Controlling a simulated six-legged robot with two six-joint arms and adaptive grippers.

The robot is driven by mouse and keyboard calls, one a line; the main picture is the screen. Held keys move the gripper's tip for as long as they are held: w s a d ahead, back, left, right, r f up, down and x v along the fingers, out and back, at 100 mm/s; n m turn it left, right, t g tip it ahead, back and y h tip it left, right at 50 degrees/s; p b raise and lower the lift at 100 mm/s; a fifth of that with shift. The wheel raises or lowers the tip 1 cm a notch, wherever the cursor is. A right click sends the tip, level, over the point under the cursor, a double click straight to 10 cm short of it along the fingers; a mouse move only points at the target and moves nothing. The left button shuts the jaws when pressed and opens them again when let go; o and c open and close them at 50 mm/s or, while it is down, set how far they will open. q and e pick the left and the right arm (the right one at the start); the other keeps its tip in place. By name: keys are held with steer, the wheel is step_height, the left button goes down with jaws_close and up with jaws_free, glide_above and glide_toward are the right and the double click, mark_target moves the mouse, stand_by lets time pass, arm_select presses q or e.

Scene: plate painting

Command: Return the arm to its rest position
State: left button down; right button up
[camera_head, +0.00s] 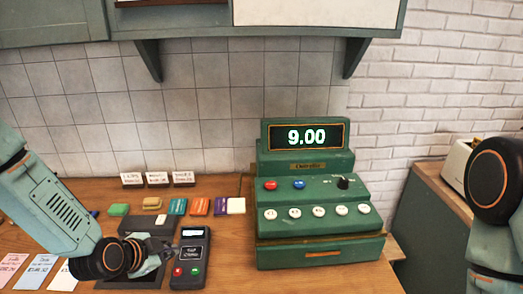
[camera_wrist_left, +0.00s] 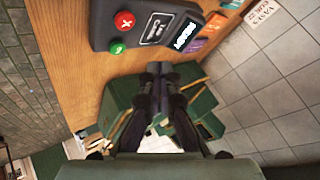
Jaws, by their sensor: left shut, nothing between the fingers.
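My left arm (camera_head: 50,210) comes in from the left over the wooden counter. My left gripper (camera_head: 163,256) is low over the counter, just left of a dark card terminal (camera_head: 190,258) with a red and a green button. In the left wrist view my gripper (camera_wrist_left: 160,68) is shut with its fingertips together and nothing between them. The terminal (camera_wrist_left: 150,25) lies beyond the tips there. Part of my right arm (camera_head: 497,200) shows at the right edge; its gripper is out of the picture.
A green cash register (camera_head: 320,250) showing 9.00 stands right of the terminal. Several coloured blocks (camera_head: 177,206) and small white cards (camera_head: 157,179) line the back. Paper tags (camera_head: 37,270) lie at the front left. A green shelf (camera_head: 190,22) hangs above. A dark box (camera_head: 148,226) sits behind my gripper.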

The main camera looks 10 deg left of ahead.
arm_select(q)
steer(key=s+f+n, duration=0.1)
steer(key=n, duration=0.1)
steer(key=s+d+f+n+g+b, duration=0.1)
steer(key=s+n, duration=0.1)
steer(key=s+d+f+n+b, duration=0.1)
steer(key=f+n, duration=0.1)
steer(key=n, duration=0.1)
steer(key=shift+s+f, duration=0.1)
steer(key=shift+s, duration=0.1)
steer(key=s+d+f+n+g+y+b, duration=0.1)
steer(key=s+d+f+n+g+b, duration=0.1)
steer(key=s+f+b, duration=0.8)
steer(key=s+d+f+n+g+b, duration=0.2)
steer(key=s+d+f+g+b, duration=0.2)
steer(key=s+f+b, duration=0.7)
steer(key=s+f+g, duration=0.2)
steer(key=s+f, duration=0.3)
steer(key=f, duration=0.4)
steer(key=shift+s+f+y, duration=0.2)
steer(key=shift+s+y, duration=0.05)
steer(key=shift+y, duration=0.15)
steer(key=shift+d, duration=0.15)
